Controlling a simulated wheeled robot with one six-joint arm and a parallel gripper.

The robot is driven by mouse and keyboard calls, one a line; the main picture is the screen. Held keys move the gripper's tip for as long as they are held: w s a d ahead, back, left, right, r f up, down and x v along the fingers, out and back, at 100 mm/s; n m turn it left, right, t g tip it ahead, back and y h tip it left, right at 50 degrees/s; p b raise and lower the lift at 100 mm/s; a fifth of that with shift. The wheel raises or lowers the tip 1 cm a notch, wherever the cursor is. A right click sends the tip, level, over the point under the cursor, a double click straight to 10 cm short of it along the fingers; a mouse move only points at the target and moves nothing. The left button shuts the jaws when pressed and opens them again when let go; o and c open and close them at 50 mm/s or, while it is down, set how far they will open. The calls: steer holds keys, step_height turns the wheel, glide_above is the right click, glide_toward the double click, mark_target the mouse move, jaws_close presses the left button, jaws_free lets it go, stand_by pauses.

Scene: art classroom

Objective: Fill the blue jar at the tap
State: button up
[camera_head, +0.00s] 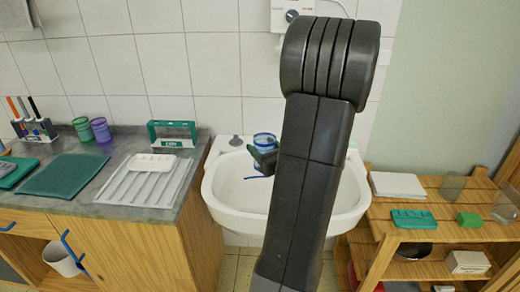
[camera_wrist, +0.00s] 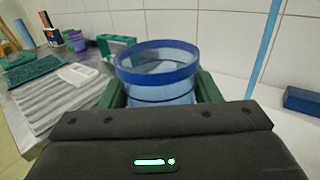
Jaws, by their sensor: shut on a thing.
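The blue jar (camera_wrist: 158,77) is clear blue with a thicker blue rim. In the wrist view it stands upright between the two green fingers of my gripper (camera_wrist: 162,92), which is shut on it. In the head view the jar (camera_head: 265,139) shows over the back of the white sink (camera_head: 213,190), left of my arm, with a green finger of my gripper (camera_head: 263,158) beside it. I cannot tell whether there is water in the jar. No tap spout is clearly visible; my arm hides part of the sink and wall behind it.
Left of the sink, a counter holds a white ribbed drainboard (camera_head: 140,187), a green mat (camera_head: 65,175), a green holder (camera_head: 172,133) and two cups. A wooden shelf (camera_head: 440,235) stands right. In the wrist view, a light-blue vertical strip (camera_wrist: 265,45) rises right of the jar.

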steer(key=shift+w+d+p, duration=0.2)
steer(key=shift+w+d, duration=0.3)
steer(key=shift+w, duration=0.3)
steer(key=shift+w+d+p, duration=0.2)
steer(key=shift+w+d, duration=0.35)
steer(key=shift+w, duration=0.3)
steer(key=shift+w+d+p, duration=0.2)
steer(key=shift+w+d, duration=0.3)
steer(key=shift+w, duration=0.3)
steer(key=w+d, duration=0.4)
steer(key=w, duration=0.2)
steer(key=shift+w+p, duration=0.15)
steer(key=shift+p, duration=0.25)
stand_by(4.6)
